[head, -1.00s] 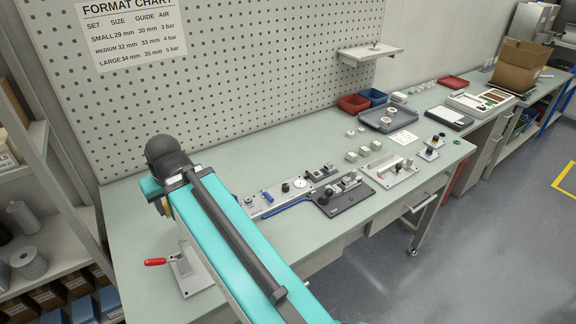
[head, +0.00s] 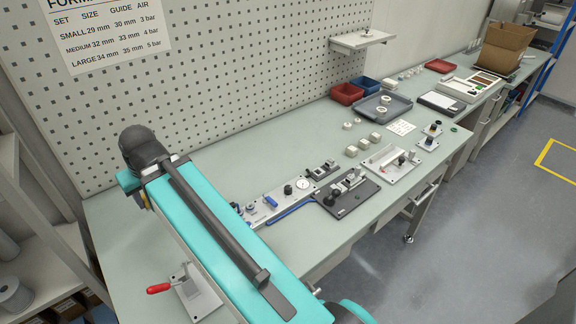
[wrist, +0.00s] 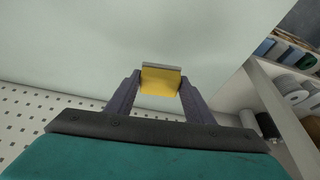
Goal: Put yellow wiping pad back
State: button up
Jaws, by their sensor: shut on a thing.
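The yellow wiping pad (wrist: 160,82) is between the fingertips of my gripper (wrist: 159,86) in the wrist view. It has a grey strip along its far edge. My gripper is shut on it, and pale green-grey surface shows beyond the pad. In the head view my arm hides the gripper and the pad. I cannot tell from these views whether the pad touches any surface.
The workbench (head: 115,250) carries a red-handled clamp (head: 190,290), a dark fixture (head: 345,196) and a grey tray (head: 398,103). A pegboard (head: 240,60) stands behind. Shelves with rolls (wrist: 296,92) show at the right of the wrist view.

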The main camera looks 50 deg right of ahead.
dwell(0.3)
jog(key=shift+m, duration=0.5)
jog(key=s+d+f+b, duration=0.1)
jog(key=s+d+b, duration=0.2)
jog(key=d, duration=0.8)
jog(key=s+d+f+b, duration=0.1)
jog(key=s+d+b, duration=0.3)
jog(key=s+d, duration=0.3)
jog(key=s+d+f+b, duration=0.2)
jog(key=s+d+b, duration=0.2)
jog(key=d, duration=1.1)
jog(key=shift+s+d, duration=0.15)
jog(key=shift+s, duration=0.65)
jog(key=shift+h, duration=0.3)
jog(key=s+d+b, duration=0.1)
jog(key=s+d, duration=0.1)
jog(key=s, duration=0.1)
jog(key=s+d+b, duration=0.1)
jog(key=s+d, duration=0.1)
jog(key=s+d+b, duration=0.1)
jog(key=s+d, duration=0.2)
jog(key=shift+s+f+b, duration=0.3)
jog(key=shift+s+f, duration=0.05)
jog(key=shift+f, duration=0.05)
jog(key=shift+w+r+p, duration=0.1)
jog(key=shift+w+p, duration=0.05)
jog(key=shift+p, duration=0.35)
